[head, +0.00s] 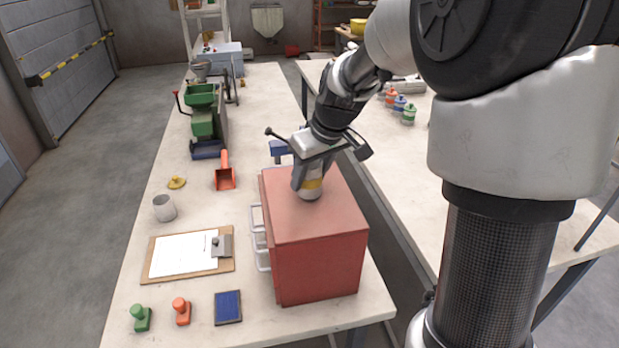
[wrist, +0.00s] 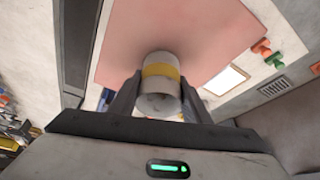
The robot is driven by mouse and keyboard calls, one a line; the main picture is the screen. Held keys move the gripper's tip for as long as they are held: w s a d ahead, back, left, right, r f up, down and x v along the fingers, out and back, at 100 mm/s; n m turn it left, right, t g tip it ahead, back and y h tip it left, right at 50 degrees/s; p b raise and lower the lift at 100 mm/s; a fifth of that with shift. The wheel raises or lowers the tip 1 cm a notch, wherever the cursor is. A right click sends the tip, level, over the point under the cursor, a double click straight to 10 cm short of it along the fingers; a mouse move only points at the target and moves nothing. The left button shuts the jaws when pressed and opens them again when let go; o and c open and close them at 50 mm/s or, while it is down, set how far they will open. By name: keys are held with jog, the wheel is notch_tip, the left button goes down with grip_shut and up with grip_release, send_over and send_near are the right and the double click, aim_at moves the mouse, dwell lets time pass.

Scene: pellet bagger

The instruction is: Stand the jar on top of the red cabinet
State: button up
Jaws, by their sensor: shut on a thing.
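The jar (head: 311,190) is a pale cylinder with a yellow band, upright between the fingers of my gripper (head: 309,178). It is at the top of the red cabinet (head: 317,262), over the far part of its top face. Its base looks to be at or very near the surface; I cannot tell if it touches. In the wrist view the jar (wrist: 160,88) sits between the two fingers of my gripper (wrist: 158,98), with the cabinet's top (wrist: 185,32) beyond it. My gripper is shut on the jar.
The cabinet stands at the near right of a long bench (head: 140,285). Left of it are a clipboard (head: 188,253), a grey cup (head: 164,208), a red scoop (head: 225,172), stamps (head: 181,311) and a blue pad (head: 228,307). The near part of the cabinet top is clear.

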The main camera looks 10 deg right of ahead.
jog(key=shift+f, duration=0.35)
jog(key=shift+f, duration=0.2)
jog(key=o, duration=1.3)
jog(key=shift+o, duration=0.2)
jog(key=shift+r, duration=0.55)
jog(key=v, duration=1.1)
jog(key=shift+s, duration=0.25)
